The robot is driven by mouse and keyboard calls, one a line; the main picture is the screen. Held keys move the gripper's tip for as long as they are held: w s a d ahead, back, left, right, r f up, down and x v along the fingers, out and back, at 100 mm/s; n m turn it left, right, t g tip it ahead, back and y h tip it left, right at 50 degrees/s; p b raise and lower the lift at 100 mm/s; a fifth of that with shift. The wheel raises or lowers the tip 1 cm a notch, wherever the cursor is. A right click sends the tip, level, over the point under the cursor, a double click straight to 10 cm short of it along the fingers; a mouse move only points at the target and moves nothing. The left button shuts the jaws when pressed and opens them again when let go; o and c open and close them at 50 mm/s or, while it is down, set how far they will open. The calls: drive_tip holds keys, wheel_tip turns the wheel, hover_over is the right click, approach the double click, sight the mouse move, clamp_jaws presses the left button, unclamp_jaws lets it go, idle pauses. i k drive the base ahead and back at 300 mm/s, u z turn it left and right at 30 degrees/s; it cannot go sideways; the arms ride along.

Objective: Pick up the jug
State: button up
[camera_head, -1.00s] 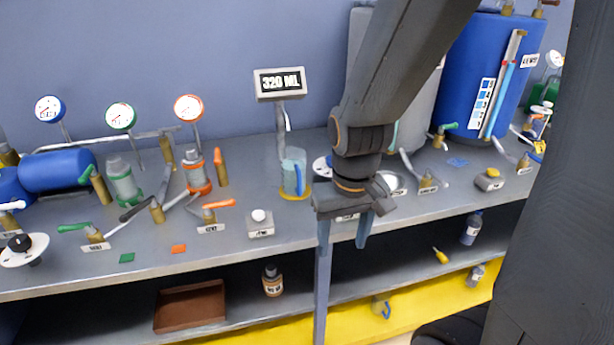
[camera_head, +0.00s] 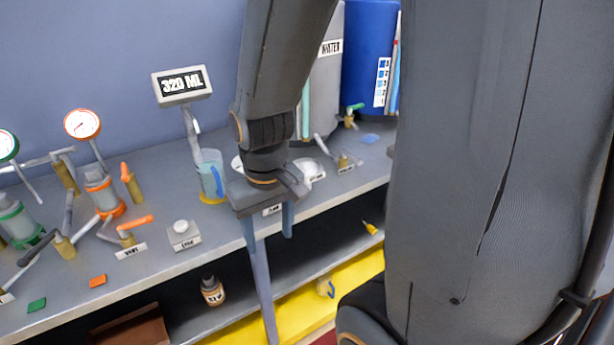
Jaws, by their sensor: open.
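A clear jug (camera_head: 208,172) with light blue liquid and a blue handle on its right side stands upright on a yellow pad (camera_head: 212,200) on the grey bench. It is in front of the post of a display reading 320 ML (camera_head: 182,85). My gripper (camera_head: 268,236) points down, right of and nearer than the jug, around the bench's front edge. Its two fingers are apart with nothing seen between them. The gripper does not touch the jug as far as I can see.
A white button box (camera_head: 184,236) and an orange-handled valve (camera_head: 130,232) stand left of the jug. A grey water tank (camera_head: 325,75) and a blue tank (camera_head: 366,50) are behind right. A brown bottle (camera_head: 212,291) stands on the lower shelf. My own body hides the right side.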

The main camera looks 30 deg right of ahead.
sight(209, 167)
drive_tip(key=z, duration=1.4)
drive_tip(key=k, duration=1.25)
drive_tip(key=u, duration=1.35)
drive_tip(key=i, duration=1)
